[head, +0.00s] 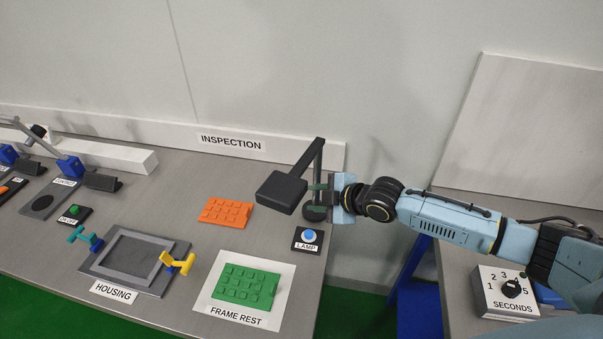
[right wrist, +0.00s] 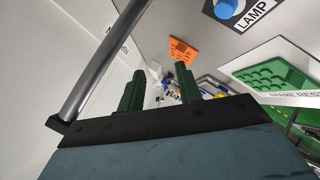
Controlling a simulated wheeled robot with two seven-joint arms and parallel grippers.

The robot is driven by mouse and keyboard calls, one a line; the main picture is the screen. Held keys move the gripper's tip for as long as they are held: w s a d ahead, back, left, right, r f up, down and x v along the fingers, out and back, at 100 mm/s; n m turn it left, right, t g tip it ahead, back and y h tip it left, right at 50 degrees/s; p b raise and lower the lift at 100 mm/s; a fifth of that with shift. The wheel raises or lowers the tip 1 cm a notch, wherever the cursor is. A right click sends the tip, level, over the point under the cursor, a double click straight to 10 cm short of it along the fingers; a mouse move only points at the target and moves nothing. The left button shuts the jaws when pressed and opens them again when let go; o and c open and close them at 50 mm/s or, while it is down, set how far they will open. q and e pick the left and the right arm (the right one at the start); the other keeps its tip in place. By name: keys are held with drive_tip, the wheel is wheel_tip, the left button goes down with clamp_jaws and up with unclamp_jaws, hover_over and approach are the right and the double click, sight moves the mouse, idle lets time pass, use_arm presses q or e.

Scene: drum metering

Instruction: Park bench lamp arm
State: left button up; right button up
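The bench lamp has a dark square head (head: 282,192) on a dark arm (head: 306,158) and upright post, at the bench's right end. My right gripper (head: 318,196) is beside the lamp, its green fingers pointing left, close to the post and just right of the head. In the right wrist view the two fingers (right wrist: 160,88) stand apart with nothing seen between them. A grey rod (right wrist: 105,60), seemingly part of the lamp, runs past outside the left finger. Whether it touches the gripper cannot be told. My left gripper is not in view.
A blue LAMP button (head: 308,237) is just below the gripper. An orange plate (head: 226,211), a green plate (head: 246,284) on the white FRAME REST mat (head: 216,304), and the grey housing fixture (head: 136,262) lie left. A SECONDS dial (head: 511,288) is on the right bench.

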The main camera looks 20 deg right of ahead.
wheel_tip(320, 180, up, 4)
drive_tip(key=d+t, duration=0.2)
drive_tip(key=t, duration=0.2)
drive_tip(key=n+y+b, duration=0.3)
drive_tip(key=n+y, duration=0.3)
drive_tip(key=n, duration=0.4)
approach(303, 171)
drive_tip(key=p+x, duration=0.2)
drive_tip(key=x, duration=0.8)
drive_tip(key=shift+d+f, duration=0.1)
drive_tip(key=shift+w+a+f+p, duration=0.1)
drive_tip(key=shift+w+a+p, duration=0.25)
drive_tip(key=shift+w+a, duration=0.15)
drive_tip(key=shift+c, duration=0.2)
clamp_jaws()
